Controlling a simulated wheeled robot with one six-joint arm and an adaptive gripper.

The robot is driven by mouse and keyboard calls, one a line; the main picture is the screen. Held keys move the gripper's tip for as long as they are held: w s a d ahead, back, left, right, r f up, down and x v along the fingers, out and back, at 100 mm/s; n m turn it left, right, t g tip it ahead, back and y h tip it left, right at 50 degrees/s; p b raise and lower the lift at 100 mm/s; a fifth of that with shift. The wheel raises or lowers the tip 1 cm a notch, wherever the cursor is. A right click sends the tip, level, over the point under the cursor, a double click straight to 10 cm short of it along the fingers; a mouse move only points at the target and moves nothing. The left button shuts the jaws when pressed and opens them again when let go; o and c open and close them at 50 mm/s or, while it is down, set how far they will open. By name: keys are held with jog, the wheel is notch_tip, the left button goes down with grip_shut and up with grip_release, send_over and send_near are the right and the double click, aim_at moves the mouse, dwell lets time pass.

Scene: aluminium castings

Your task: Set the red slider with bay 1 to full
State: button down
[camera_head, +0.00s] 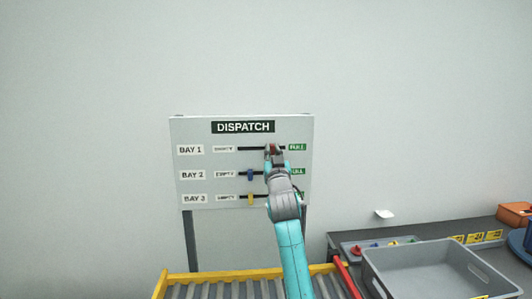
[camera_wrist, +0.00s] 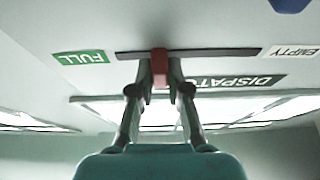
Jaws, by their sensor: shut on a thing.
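The white DISPATCH board (camera_head: 243,206) stands against the wall with three slots, one each for bay 1, bay 2 and bay 3. The red slider (camera_head: 272,148) is in the bay 1 slot, right of the slot's middle, short of the green FULL label (camera_head: 297,147). My gripper (camera_head: 273,152) is at the board, shut on the red slider. The wrist view is upside down; it shows the red slider (camera_wrist: 160,66) between my fingertips (camera_wrist: 160,80), with the FULL label (camera_wrist: 82,58) to the left and the EMPTY label (camera_wrist: 296,51) to the right.
Below the bay 1 slot, a blue slider (camera_head: 250,175) and a yellow slider (camera_head: 251,199) sit in the other slots. A roller conveyor with a yellow frame (camera_head: 158,284) is below the board. A grey tray (camera_head: 415,290) stands on the dark table at the right.

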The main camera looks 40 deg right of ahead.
jog(key=shift+s+d, duration=0.1)
jog(key=shift+d, duration=0.05)
jog(key=c, duration=1.1)
grip_release()
jog(key=shift+d, duration=0.1)
jog(key=shift+s, duration=0.1)
jog(key=v, duration=1.2)
